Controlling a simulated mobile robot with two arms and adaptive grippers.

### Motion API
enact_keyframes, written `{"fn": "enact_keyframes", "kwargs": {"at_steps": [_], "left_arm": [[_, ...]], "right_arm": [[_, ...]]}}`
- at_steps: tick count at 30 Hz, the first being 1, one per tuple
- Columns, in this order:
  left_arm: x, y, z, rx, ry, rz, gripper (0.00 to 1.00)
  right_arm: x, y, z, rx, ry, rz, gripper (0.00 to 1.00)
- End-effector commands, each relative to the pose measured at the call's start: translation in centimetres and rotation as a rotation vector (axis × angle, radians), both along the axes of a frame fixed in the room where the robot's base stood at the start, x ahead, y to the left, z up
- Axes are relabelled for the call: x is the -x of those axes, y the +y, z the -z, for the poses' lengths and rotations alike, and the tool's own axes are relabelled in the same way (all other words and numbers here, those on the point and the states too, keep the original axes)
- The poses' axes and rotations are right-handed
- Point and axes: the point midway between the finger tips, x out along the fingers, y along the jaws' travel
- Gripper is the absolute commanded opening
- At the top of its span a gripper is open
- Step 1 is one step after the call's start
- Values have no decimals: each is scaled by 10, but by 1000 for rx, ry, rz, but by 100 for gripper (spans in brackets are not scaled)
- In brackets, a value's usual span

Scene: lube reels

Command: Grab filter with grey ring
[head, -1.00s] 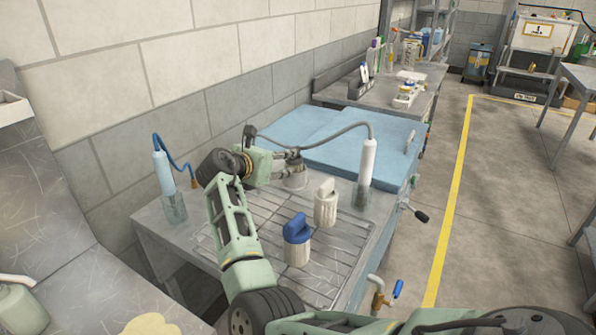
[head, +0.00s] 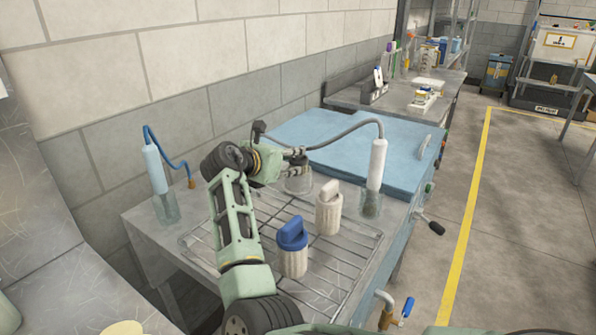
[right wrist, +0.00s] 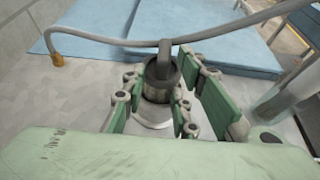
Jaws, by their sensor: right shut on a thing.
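My right gripper (head: 297,166) reaches over the rack from the left in the head view. It is shut on the filter with the grey ring (head: 298,183). In the right wrist view this filter (right wrist: 160,78) stands upright between the green fingers, its dark grey ring and grey handle on top and a paler base below. The fingers partly hide it, and I cannot tell whether it touches the surface below. A filter with a blue cap (head: 292,250) and an all-cream filter (head: 329,212) stand nearer on the rack. My left gripper is not in view.
The wire rack (head: 340,263) lies on a grey bench. A white cylinder with a grey hose (head: 376,165) stands right, and a pale blue one with a blue hose (head: 155,170) left. Light blue lids (head: 350,145) lie behind. The rack's right part is clear.

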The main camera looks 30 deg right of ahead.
Motion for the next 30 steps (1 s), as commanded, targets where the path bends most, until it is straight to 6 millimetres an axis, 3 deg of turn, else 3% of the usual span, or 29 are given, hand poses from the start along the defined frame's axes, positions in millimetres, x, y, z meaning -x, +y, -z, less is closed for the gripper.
{"fn": "enact_keyframes", "kwargs": {"at_steps": [5,12,22,26,30], "left_arm": [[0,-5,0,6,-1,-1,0],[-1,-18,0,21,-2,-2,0],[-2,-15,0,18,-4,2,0],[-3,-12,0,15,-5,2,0],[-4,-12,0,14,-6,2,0]], "right_arm": [[1,-1,2,-2,2,3,0],[1,-2,3,-2,3,4,0],[1,-3,1,-1,2,5,0],[1,-3,-14,1,-1,6,0],[1,-4,-44,3,-4,7,0]]}}
